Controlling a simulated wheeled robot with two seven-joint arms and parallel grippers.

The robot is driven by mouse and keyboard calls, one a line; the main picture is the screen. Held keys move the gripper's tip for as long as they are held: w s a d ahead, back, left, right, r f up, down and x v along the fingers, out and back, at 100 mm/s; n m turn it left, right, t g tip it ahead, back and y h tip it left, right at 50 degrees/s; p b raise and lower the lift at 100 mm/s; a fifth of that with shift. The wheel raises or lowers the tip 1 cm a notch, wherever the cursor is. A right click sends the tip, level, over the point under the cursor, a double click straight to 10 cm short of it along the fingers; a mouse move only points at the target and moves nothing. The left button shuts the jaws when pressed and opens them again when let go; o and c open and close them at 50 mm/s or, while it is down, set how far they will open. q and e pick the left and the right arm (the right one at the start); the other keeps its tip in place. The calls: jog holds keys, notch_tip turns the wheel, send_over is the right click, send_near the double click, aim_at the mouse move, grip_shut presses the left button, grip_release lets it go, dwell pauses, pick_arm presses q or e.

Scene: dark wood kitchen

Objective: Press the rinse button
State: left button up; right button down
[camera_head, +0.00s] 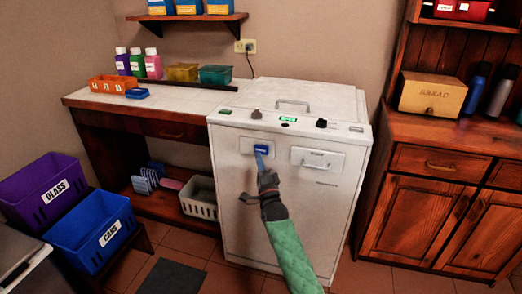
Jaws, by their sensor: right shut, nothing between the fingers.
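A white washing machine (325,225) stands in the middle. Along its top front edge are a green button (225,111), two dark knobs (256,114) and a lit green display (288,120). Its front has a left panel with a small blue patch (262,149) and a right panel with a handle (316,163). I cannot read which control is marked rinse. My right gripper (261,157) is shut and empty, its blue fingertips pointing up just in front of the left panel. I cannot tell whether they touch it. My left gripper is not in view.
A wooden counter with bottles (137,62) and bins (215,74) is at the left, under a shelf. Blue (92,235) and purple bins stand at the lower left. A wooden cabinet (425,210) is at the right. Tiled floor shows between.

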jog(key=shift+s+a+p, duration=0.25)
jog(key=shift+s, duration=0.45)
jog(key=shift+s+a+p, duration=0.2)
jog(key=shift+s+p, duration=0.05)
jog(key=shift+s, duration=0.5)
jog(key=shift+s+a+p, duration=0.25)
jog(key=shift+s, duration=0.45)
